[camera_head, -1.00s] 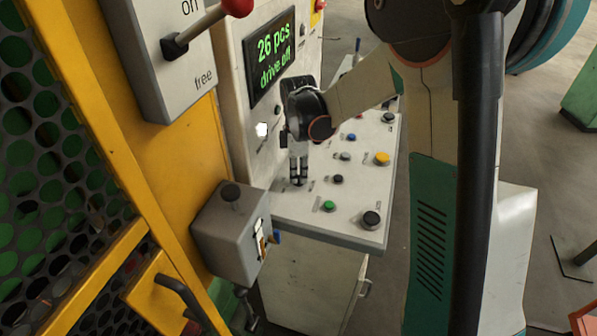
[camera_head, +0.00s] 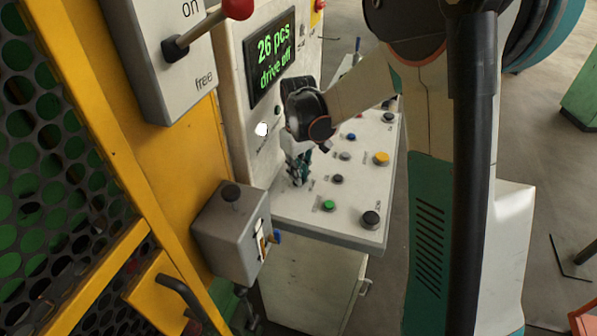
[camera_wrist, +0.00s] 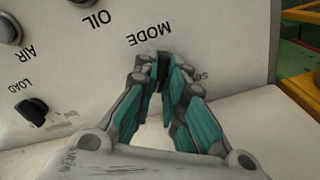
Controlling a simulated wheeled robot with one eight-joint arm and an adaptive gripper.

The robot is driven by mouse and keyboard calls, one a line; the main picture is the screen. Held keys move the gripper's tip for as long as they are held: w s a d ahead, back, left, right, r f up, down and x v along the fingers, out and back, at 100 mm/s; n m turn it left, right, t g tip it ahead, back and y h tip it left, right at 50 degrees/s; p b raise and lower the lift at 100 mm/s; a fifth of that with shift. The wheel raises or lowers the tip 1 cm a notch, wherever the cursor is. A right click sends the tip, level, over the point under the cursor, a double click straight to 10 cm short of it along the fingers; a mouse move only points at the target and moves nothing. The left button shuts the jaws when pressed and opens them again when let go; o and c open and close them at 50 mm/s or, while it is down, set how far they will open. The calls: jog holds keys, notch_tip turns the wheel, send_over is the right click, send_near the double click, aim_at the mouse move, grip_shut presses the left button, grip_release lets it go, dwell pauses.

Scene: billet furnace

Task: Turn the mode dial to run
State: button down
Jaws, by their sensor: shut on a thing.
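The mode dial (camera_wrist: 162,73) is a small dark knob under the word MODE on the sloped control panel (camera_head: 350,220). In the wrist view its dark body shows between my fingertips, and the fingers hide most of it. My gripper (camera_wrist: 162,76) is shut on the mode dial, with a teal-lined finger on each side. In the head view my gripper (camera_head: 298,176) reaches down to the panel's left part, and the dial is hidden there. I cannot tell which position the dial points to.
Green (camera_head: 328,206), yellow (camera_head: 381,159) and several other buttons stand on the panel. A black LOAD knob (camera_wrist: 32,111) is nearby. The display (camera_head: 271,58) reads "26 pcs drive off". A grey box (camera_head: 230,228) and a red-balled lever (camera_head: 237,8) stand to the left.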

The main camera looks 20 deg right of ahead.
jog(key=shift+m, duration=1.2)
jog(key=c, duration=1.7)
grip_release()
jog(key=shift+o, duration=0.2)
notch_tip(320, 180, up, 12)
